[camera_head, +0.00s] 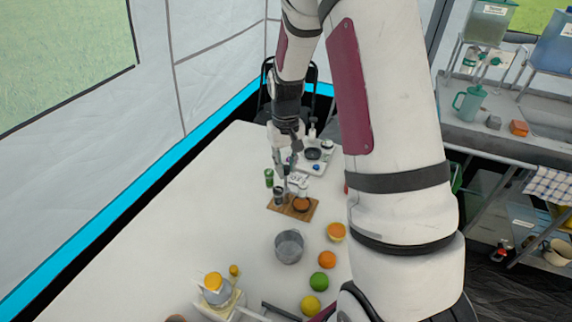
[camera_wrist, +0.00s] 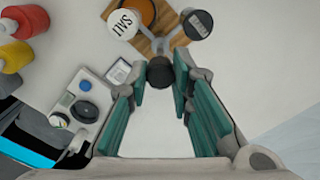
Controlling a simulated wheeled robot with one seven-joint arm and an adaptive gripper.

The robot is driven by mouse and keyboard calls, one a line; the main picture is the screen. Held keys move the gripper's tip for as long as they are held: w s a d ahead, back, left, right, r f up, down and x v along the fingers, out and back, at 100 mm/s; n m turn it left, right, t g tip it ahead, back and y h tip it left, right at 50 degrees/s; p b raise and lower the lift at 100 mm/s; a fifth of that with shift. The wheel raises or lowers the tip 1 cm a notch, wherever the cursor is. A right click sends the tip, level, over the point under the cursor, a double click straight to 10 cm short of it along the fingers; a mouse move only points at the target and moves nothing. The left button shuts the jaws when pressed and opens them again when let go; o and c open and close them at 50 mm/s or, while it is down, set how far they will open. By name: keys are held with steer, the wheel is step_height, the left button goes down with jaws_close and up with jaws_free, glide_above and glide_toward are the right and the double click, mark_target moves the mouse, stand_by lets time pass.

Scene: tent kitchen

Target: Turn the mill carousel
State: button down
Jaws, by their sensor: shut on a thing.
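The mill carousel (camera_head: 298,182) stands by a wooden board (camera_head: 312,212) on the white table. In the wrist view, its grey arms carry a white-topped mill marked SALT (camera_wrist: 123,23) and a dark-labelled mill (camera_wrist: 198,23). A black round top (camera_wrist: 160,72) at the near arm sits between the teal pads of my gripper (camera_wrist: 160,80). My gripper is shut on this black-topped part from above. In the head view, my gripper (camera_head: 281,168) is at the carousel's far left side. The lower part of what it holds is hidden.
A scale-like device (camera_wrist: 85,105) lies beyond. A metal pot (camera_head: 289,247), several fruits (camera_head: 327,259) and a yellow-topped jar (camera_head: 215,288) are nearer. The table's left is clear.

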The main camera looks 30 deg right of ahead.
steer(key=c, duration=1.4)
jaws_free()
step_height(320, 180, up, 12)
steer(key=shift+a, duration=0.1)
